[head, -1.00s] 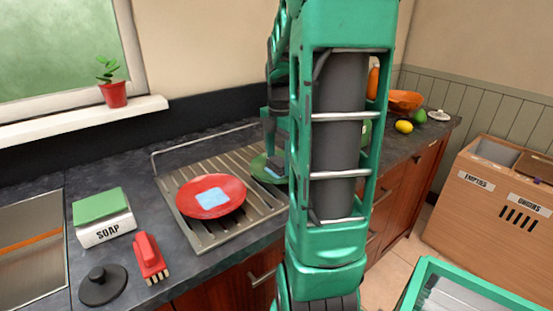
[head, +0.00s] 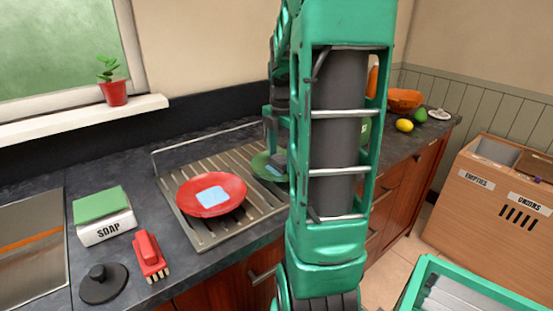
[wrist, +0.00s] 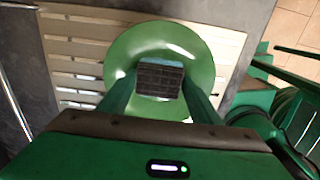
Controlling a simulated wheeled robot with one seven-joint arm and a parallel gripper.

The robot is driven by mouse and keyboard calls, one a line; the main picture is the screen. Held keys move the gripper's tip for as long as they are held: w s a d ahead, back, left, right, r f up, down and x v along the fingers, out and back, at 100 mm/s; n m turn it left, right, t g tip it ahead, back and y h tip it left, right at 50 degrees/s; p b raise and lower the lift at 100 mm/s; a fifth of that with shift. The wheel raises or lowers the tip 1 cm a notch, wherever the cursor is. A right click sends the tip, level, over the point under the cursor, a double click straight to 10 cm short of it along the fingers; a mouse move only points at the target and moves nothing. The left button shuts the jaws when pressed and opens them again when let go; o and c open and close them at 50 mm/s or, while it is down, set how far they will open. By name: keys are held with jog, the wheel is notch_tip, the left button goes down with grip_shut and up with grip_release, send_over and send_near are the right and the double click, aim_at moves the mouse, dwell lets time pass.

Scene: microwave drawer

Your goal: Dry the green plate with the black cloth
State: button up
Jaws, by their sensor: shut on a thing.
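The green plate (wrist: 122,58) lies on the slatted drying rack in the wrist view. In the head view my arm partly hides the plate (head: 260,164). My gripper (wrist: 160,92) is over the middle of the plate, with its fingers shut on the black cloth (wrist: 160,80). The cloth is a small dark square, low over or on the plate; I cannot tell whether it touches. Pale blue shows at the cloth's edge. In the head view most of my gripper is behind my arm.
A red plate (head: 188,200) with a pale blue square on it lies on the rack (head: 205,237), left of the green plate. A soap box (head: 107,231), red brush (head: 148,252) and black stopper (head: 103,285) stand further left. A metal rail (head: 200,145) runs behind the rack.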

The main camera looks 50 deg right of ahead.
jog(key=shift+w+a+r, duration=0.1)
jog(key=shift+w+a, duration=0.05)
jog(key=shift+a, duration=0.65)
jog(key=shift+d, duration=0.8)
jog(key=shift+a, duration=0.75)
jog(key=shift+d, duration=0.75)
jog(key=shift+a, duration=0.8)
jog(key=shift+d, duration=0.8)
jog(key=shift+a, duration=0.4)
dwell(1.3)
